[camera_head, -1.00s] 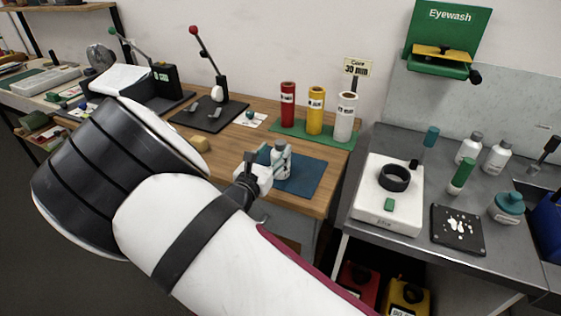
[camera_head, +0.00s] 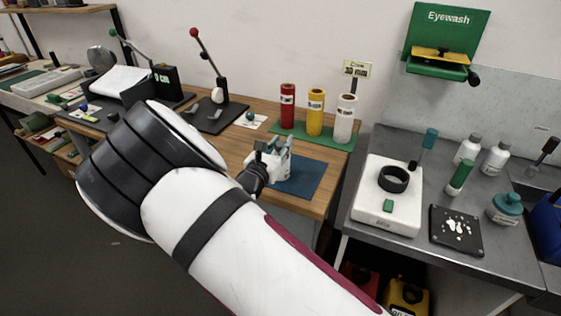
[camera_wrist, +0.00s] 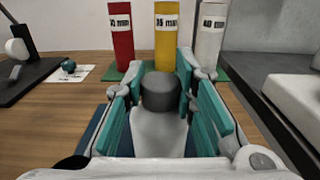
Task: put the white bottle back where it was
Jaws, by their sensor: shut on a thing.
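The white bottle (camera_wrist: 158,132) with a dark grey cap (camera_wrist: 160,90) stands upright between the teal fingers of my gripper (camera_wrist: 161,112) in the wrist view. My gripper is shut on it. In the head view my gripper (camera_head: 272,158) is over the left side of the blue mat (camera_head: 303,180) on the wooden bench, and it mostly hides the bottle. I cannot tell whether the bottle's base touches the mat. Two other white bottles with grey caps, one on the left (camera_head: 467,149) and one on the right (camera_head: 496,158), stand on the grey bench.
Red (camera_head: 288,105), yellow (camera_head: 315,112) and white (camera_head: 345,119) cylinders stand on a green mat (camera_head: 330,139) behind my gripper. A lever stand (camera_head: 218,110) is to the left. The grey bench on the right holds a white device (camera_head: 372,206), a black tray (camera_head: 447,244) and a teal-lidded jar (camera_head: 506,208).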

